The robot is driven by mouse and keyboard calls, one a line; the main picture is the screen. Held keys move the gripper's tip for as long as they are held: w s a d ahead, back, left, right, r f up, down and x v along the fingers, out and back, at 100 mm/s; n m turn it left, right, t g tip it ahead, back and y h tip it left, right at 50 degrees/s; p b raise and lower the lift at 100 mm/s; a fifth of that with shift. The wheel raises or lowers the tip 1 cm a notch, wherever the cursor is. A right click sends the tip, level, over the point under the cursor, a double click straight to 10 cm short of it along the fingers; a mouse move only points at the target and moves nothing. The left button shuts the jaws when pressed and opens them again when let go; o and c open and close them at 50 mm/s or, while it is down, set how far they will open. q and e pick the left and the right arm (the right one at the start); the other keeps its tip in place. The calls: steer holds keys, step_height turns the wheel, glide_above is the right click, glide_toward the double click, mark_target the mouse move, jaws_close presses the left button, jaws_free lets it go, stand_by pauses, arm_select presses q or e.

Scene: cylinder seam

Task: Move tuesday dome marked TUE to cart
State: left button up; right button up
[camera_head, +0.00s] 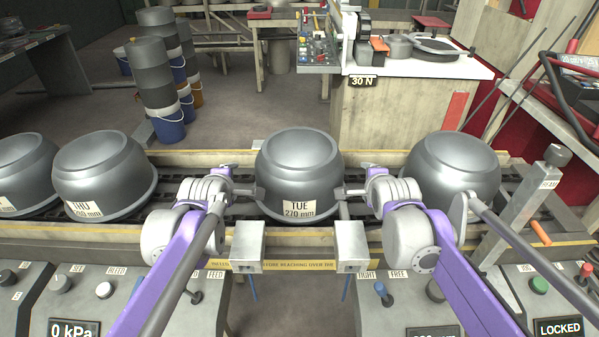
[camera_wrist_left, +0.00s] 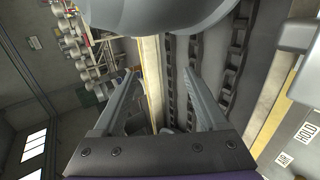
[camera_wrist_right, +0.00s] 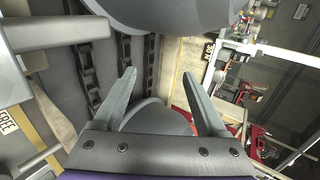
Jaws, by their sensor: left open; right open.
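The grey metal TUE dome (camera_head: 300,165) stands on the conveyor in the middle of the head view, its label reading TUE 270 mm. My left gripper (camera_head: 243,188) is open close beside its left side, and my right gripper (camera_head: 352,190) is open close beside its right side. The dome's curved wall shows above the spread, empty fingers in the left wrist view (camera_wrist_left: 175,14) and the right wrist view (camera_wrist_right: 165,14). I cannot tell whether any finger touches it. I cannot pick out a cart for certain.
A THU dome (camera_head: 103,170) and another dome (camera_head: 25,165) stand to the left on the conveyor, and one more (camera_head: 452,165) to the right. Wooden rails (camera_head: 210,157) edge the conveyor. Control panels (camera_head: 90,290) lie in front; a white-topped bench (camera_head: 450,70) stands behind.

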arm_select(q)
steer(key=x, duration=0.9)
steer(key=shift+w+f, duration=0.3)
arm_select(e)
steer(key=x, duration=0.9)
steer(key=shift+w+f, duration=0.3)
arm_select(q)
steer(key=shift+w+d+f, duration=0.15)
steer(key=shift+w+d, duration=0.05)
arm_select(e)
steer(key=shift+w+a+f, duration=0.15)
steer(key=shift+w+a, duration=0.05)
arm_select(q)
steer(key=shift+d, duration=0.35)
arm_select(e)
steer(key=shift+a, duration=0.35)
arm_select(q)
steer(key=shift+s+d, duration=0.15)
steer(key=shift+d, duration=0.05)
arm_select(e)
steer(key=shift+s+a, duration=0.15)
steer(key=shift+a, duration=0.05)
